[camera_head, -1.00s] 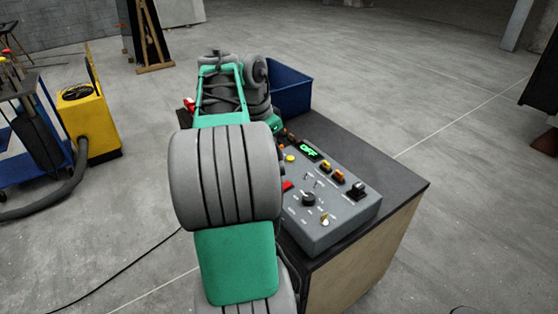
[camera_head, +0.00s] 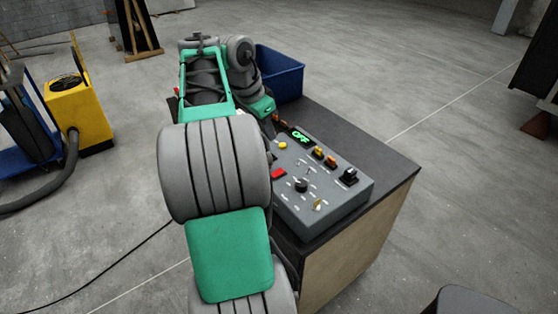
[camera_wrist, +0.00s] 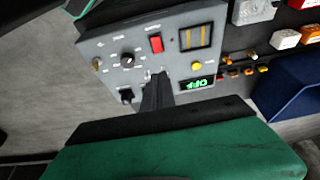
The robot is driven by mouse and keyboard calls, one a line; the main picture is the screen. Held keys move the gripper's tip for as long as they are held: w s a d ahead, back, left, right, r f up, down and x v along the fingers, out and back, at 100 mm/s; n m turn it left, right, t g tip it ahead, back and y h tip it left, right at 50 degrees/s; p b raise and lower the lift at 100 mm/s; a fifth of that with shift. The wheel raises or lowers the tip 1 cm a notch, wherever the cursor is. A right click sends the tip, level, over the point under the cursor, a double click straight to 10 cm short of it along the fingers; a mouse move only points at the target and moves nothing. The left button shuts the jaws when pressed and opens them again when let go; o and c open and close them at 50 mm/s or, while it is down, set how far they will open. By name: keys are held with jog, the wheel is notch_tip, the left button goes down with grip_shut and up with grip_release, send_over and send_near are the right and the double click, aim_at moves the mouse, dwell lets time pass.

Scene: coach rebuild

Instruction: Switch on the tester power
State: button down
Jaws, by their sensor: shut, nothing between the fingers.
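The tester is a grey sloped box (camera_head: 335,205) on a bench, also seen in the wrist view (camera_wrist: 95,45). A red rocker switch (camera_head: 278,174), a black knob (camera_head: 302,185), a yellow button (camera_head: 283,145) and a black switch (camera_head: 349,176) sit on the panel. The red rocker also shows in the wrist view (camera_wrist: 156,43). My gripper (camera_wrist: 157,78) is shut and empty over the panel between display and black switch. In the head view the fingers are hard to make out.
A blue bin (camera_head: 280,75) stands at the back of the dark bench top (camera_head: 385,160). A yellow machine (camera_head: 80,115) with a hose and a blue cart (camera_head: 30,140) stand at left. Small parts (camera_wrist: 285,39) lie beside the tester.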

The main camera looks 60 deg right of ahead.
aim_at(282, 170)
jog(key=x, duration=0.4)
jog(key=b+x, duration=0.1)
jog(key=x, duration=0.9)
jog(key=shift+w+a+f, duration=0.15)
jog(key=shift+w+a, duration=0.05)
jog(key=shift+a, duration=0.2)
jog(key=shift+d+f+y+b, duration=0.1)
jog(key=shift+f+y+b, duration=0.3)
jog(key=shift+b, duration=0.15)
